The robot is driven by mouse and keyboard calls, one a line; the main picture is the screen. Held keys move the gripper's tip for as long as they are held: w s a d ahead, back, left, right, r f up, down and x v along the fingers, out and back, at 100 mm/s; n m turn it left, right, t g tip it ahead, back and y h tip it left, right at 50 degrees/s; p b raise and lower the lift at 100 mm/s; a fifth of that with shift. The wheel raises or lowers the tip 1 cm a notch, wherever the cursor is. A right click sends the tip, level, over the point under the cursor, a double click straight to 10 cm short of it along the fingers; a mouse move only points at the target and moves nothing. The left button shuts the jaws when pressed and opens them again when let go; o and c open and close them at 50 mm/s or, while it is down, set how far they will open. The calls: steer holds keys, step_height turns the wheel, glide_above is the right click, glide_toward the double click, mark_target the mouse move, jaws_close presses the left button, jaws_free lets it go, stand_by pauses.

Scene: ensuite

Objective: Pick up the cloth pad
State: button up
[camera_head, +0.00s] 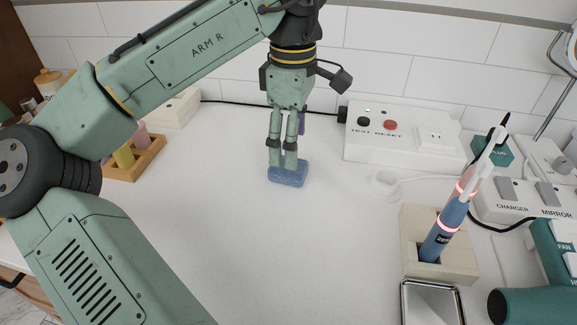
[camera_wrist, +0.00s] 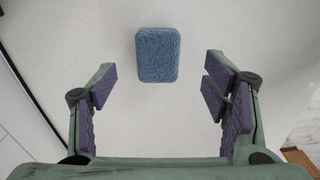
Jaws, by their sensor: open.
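The cloth pad (camera_head: 288,176) is a small blue, fuzzy block with rounded corners, lying flat on the white counter. In the wrist view the pad (camera_wrist: 157,54) is at the top centre, with nothing between it and the camera. My gripper (camera_head: 283,158) points down at the pad in the head view, its fingers just above or behind it; I cannot tell whether they touch it. In the wrist view my gripper (camera_wrist: 162,90) is open, its purple-padded fingers wide apart to either side, and it is empty. The pad lies beyond the fingers, between their lines.
A white box (camera_head: 403,138) with test and reset buttons stands right of the pad. An electric toothbrush (camera_head: 447,228) stands in a beige holder (camera_head: 461,265). A wooden tray (camera_head: 146,163) with small bottles is at left. The counter (camera_head: 262,245) in front of the pad is clear.

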steer(key=shift+w+d+f+p, duration=0.1)
steer(key=shift+f+p, duration=0.3)
steer(key=shift+f, duration=2.75)
steer(key=shift+c, duration=0.4)
steer(key=c, duration=1)
steer(key=shift+r, duration=0.15)
steer(key=shift+r, duration=0.55)
step_height(320, 180, up, 2)
steer(key=shift+r+b, duration=0.1)
steer(key=shift+b, duration=0.3)
steer(key=s, duration=0.5)
steer(key=s+r+b, duration=0.1)
steer(key=s, duration=0.4)
steer(key=s+b, duration=0.1)
steer(key=s, duration=0.5)
steer(key=shift+a+r, duration=0.2)
steer(key=shift+a, duration=0.15)
